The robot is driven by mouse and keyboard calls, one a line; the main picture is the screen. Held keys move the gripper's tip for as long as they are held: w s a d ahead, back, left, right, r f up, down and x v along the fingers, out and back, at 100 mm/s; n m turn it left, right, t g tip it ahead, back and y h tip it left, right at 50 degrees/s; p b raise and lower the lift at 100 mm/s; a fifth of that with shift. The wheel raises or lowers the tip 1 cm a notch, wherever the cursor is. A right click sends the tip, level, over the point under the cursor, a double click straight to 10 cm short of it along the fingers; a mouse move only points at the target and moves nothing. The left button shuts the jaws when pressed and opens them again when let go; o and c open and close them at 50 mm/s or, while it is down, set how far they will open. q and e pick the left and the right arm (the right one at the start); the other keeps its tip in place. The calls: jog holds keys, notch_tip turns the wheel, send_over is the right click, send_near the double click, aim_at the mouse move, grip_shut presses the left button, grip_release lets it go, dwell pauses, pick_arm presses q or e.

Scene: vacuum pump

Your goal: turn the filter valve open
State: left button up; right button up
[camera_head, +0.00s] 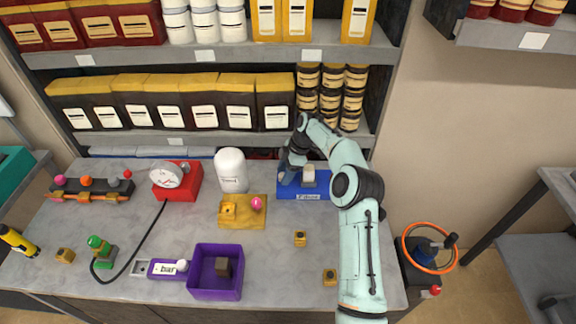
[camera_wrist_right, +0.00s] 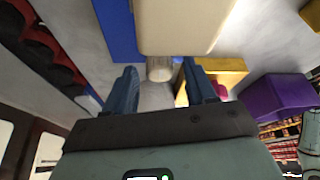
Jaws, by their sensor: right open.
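The blue filter unit (camera_head: 310,196), with a label on its front, stands at the back right of the bench. A cream block (camera_head: 308,174) stands upright on it. My right gripper (camera_head: 290,170) is open at the unit's left side, partly hidden by my own arm. In the right wrist view, the cream block (camera_wrist_right: 190,22) and part of the blue base (camera_wrist_right: 118,30) are close ahead. A short pale round stub (camera_wrist_right: 160,68) shows between the open fingers; I cannot tell whether they touch it. My left gripper is not in view.
Left of the filter are a yellow base (camera_head: 240,214) with a pink knob, a white cylinder (camera_head: 231,170) and a red gauge (camera_head: 177,180). A purple box (camera_head: 216,272) sits at the front. Shelves with boxes and jars stand behind.

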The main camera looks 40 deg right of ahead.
jog(key=v, duration=1.3)
dwell(0.4)
